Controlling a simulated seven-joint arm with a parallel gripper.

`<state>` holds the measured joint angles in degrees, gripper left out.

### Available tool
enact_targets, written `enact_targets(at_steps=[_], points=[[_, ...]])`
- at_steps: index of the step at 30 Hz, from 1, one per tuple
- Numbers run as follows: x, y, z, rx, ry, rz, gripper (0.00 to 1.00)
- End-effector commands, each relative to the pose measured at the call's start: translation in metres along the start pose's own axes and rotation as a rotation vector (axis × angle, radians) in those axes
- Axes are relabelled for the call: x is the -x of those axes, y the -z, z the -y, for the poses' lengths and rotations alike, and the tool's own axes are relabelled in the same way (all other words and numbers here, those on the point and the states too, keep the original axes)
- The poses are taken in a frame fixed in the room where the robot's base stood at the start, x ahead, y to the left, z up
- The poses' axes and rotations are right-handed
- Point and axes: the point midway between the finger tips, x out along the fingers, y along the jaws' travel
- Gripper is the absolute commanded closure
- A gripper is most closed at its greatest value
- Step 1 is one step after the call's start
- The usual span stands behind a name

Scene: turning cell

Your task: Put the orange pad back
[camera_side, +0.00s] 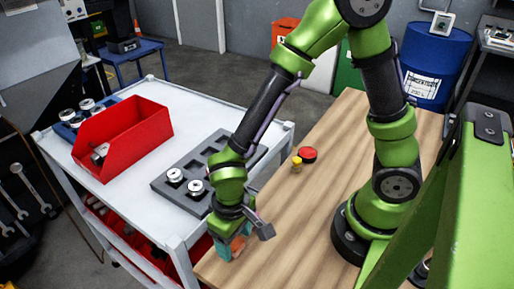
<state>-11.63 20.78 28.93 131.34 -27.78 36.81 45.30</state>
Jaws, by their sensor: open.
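The orange pad (237,244) shows as a small orange patch at my gripper's fingertips, near the front left corner of the wooden bench top. My gripper (231,246) points down there and is open. Most of the pad is hidden by the gripper, and I cannot tell whether the fingers touch it. A teal part (220,247) shows just left of the orange patch; I cannot tell what it belongs to.
A wooden bench top (290,215) holds a small yellow piece (297,163) and a red-topped round piece (308,154). On the white cart (140,185) stand a red bin (125,138) and a dark grey tray (190,160) with metal parts. The bench's middle is clear.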

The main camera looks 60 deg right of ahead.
Motion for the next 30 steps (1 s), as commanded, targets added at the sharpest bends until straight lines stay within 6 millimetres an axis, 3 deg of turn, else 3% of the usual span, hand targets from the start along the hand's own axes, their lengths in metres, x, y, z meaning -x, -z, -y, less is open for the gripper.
enact_targets(at_steps=[15,22,26,30], points=[[0.098,0.001,0.001,-0.001,0.003,-0.007,0.33],[0.120,0.002,-0.003,-0.006,0.002,-0.012,0.33],[0.137,0.009,-0.026,-0.055,0.020,-0.082,0.33],[0.169,0.015,-0.071,-0.155,0.078,-0.233,0.33]])
